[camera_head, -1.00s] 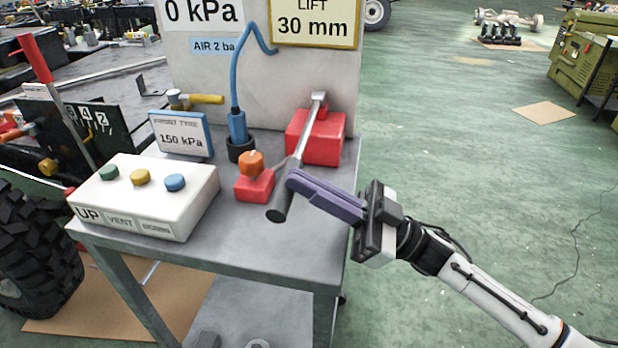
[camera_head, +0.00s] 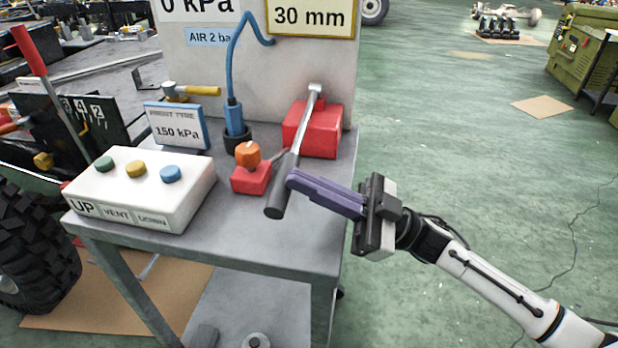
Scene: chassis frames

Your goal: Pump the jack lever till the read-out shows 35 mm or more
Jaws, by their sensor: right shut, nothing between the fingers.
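The jack lever (camera_head: 300,138) is a grey metal rod with a black grip (camera_head: 282,190) at its near end. It slopes down toward me from the red jack body (camera_head: 325,131) on the grey cart. The read-out (camera_head: 310,17) on the white panel shows 30 mm. My right gripper (camera_head: 292,181) has purple fingers, shut and empty. Its tips are at the right side of the black grip and appear to touch it, though contact is hard to tell. My left gripper does not show.
A white box with green, yellow and blue buttons (camera_head: 140,187) stands at the cart's front left. A red block with an orange knob (camera_head: 248,155) is just left of the lever. A 150 kPa sign (camera_head: 178,126) stands behind. Open green floor lies right of the cart.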

